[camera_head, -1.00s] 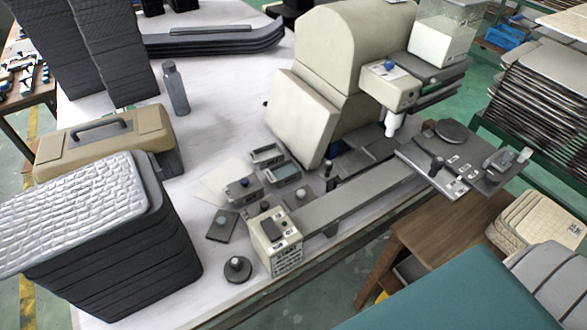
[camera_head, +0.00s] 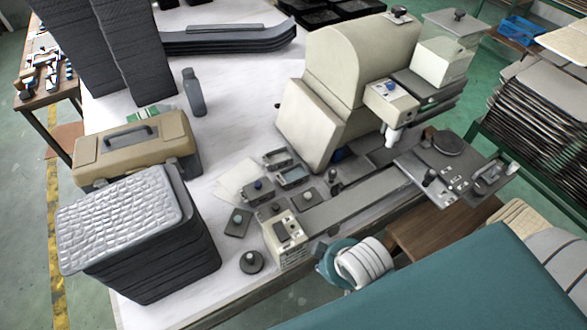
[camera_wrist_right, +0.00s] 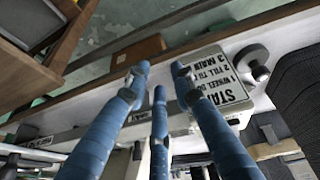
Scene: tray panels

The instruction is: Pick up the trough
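No piece is clearly marked as the trough. A long grey channel (camera_head: 355,200) runs from the beige control box (camera_head: 287,238) to the big beige machine (camera_head: 345,60); I cannot tell whether it is the trough. In the right wrist view, my right gripper (camera_wrist_right: 158,78) has three blue fingers spread apart with nothing held between them. Its tips point toward the table edge, near the control box (camera_wrist_right: 215,85) with printed lettering. In the head view, a teal and white arm part of mine shows beside the table's front edge; its fingers are not clear. My left gripper is not in view.
A stack of dark trays with a pale textured top (camera_head: 125,215) stands at the left front, with a tan toolbox (camera_head: 135,150) behind. Small grey dishes (camera_head: 292,176) and a round knob (camera_head: 251,262) lie near the control box. A wooden stool (camera_head: 430,230) stands before the table.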

